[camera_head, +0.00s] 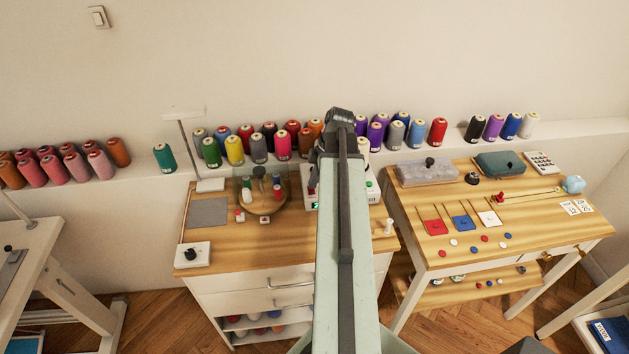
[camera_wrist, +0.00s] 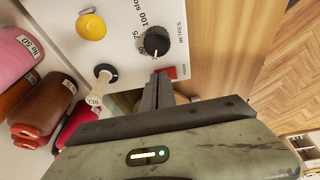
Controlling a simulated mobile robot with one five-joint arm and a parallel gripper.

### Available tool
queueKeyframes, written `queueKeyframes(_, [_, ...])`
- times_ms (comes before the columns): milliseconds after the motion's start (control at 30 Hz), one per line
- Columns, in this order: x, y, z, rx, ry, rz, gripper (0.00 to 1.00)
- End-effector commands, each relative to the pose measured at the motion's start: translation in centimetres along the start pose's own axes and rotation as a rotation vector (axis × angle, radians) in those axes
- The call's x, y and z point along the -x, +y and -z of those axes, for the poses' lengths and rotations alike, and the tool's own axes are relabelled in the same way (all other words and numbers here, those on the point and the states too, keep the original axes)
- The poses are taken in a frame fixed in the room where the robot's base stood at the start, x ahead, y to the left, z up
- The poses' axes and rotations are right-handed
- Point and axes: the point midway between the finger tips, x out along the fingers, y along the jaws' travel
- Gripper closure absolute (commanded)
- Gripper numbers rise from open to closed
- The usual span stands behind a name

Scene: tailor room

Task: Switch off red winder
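In the wrist view a white winder panel (camera_wrist: 125,55) fills the upper left, with a black dial (camera_wrist: 157,41) under printed "100", "75" and "slow" and the word "METRES". A small red part (camera_wrist: 183,72) sits at the panel's lower right edge, partly behind my fingertips. My gripper (camera_wrist: 162,78) has its narrow fingers together, with nothing seen between them. The tips overlap the red part in the picture; I cannot tell if they touch. In the head view the white winder (camera_head: 370,197) is mostly hidden behind my arm.
A yellow knob (camera_wrist: 91,26) and a tagged black knob (camera_wrist: 105,73) are on the panel. Thread cones (camera_wrist: 28,55) stand close at left. In the head view the wooden worktop (camera_head: 225,240) holds a white box with a black knob (camera_head: 191,254); another table (camera_head: 450,195) stands right.

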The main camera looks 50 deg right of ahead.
Motion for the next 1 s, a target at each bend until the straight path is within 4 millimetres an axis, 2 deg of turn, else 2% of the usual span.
queueKeyframes(33, [-0.5,0.1,-0.3,0.003,-0.01,-0.002,1.0])
queueKeyframes(667, [-0.7,0.0,-0.3,0.004,-0.01,-0.001,1.0])
queueKeyframes(1000, [-0.5,-1.8,-0.1,0.003,-0.009,0.007,1.0])
